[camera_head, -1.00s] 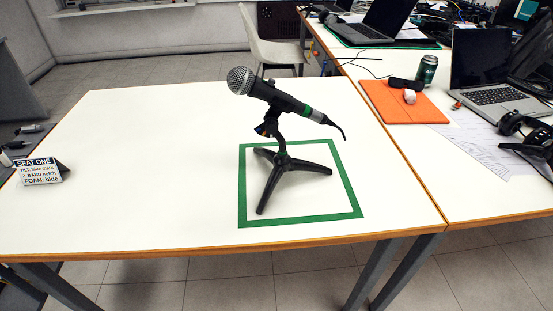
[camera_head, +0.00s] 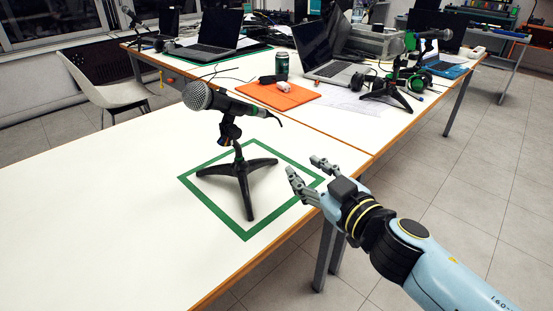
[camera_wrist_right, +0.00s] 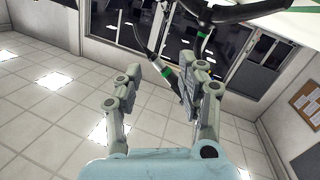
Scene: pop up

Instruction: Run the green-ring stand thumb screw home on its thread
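The black microphone stand (camera_head: 241,172) stands upright on three legs inside a green tape square on the white table. The clamp joint (camera_head: 230,131) below the microphone shows small coloured marks; the thumb screw itself is too small to make out. My right gripper (camera_head: 303,167) is open and empty, right of the stand near the table's edge, apart from it. In the right wrist view its fingers (camera_wrist_right: 160,66) are spread, with dark stand and microphone parts beyond them. My left gripper is out of view.
An orange folder (camera_head: 290,96), a green can (camera_head: 281,66) and a laptop (camera_head: 325,50) sit on the table behind. A second microphone stand (camera_head: 388,92) stands at the back right. The white table (camera_head: 90,230) left of the stand is clear.

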